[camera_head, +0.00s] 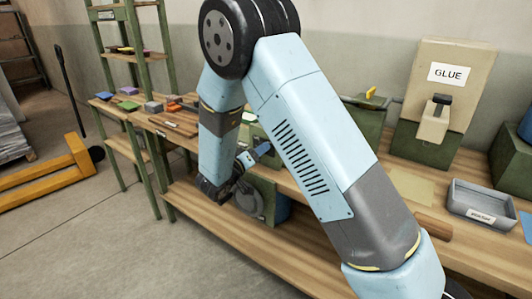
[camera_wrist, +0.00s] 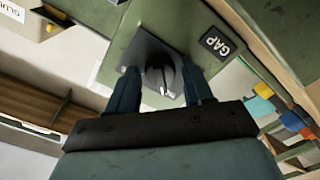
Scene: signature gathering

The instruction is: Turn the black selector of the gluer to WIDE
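The black selector (camera_wrist: 160,74) is a dark knob on a grey plate on the green gluer panel (camera_wrist: 197,20), with a GAP label (camera_wrist: 217,42) beside it. Small white marks by the knob are too small to read. My gripper (camera_wrist: 162,80) is open, its two blue fingers on either side of the knob with visible space between; I cannot tell whether either finger touches it. In the head view my gripper (camera_head: 258,153) is at the bench front, and my arm hides most of the panel.
A box labelled GLUE (camera_head: 451,73) stands at the right on the wooden bench (camera_head: 470,248), near a grey tray (camera_head: 481,200). A green shelf unit (camera_head: 125,40) and coloured blocks (camera_head: 130,91) are at the left. A yellow pallet truck (camera_head: 50,175) stands on the floor, with open floor in front.

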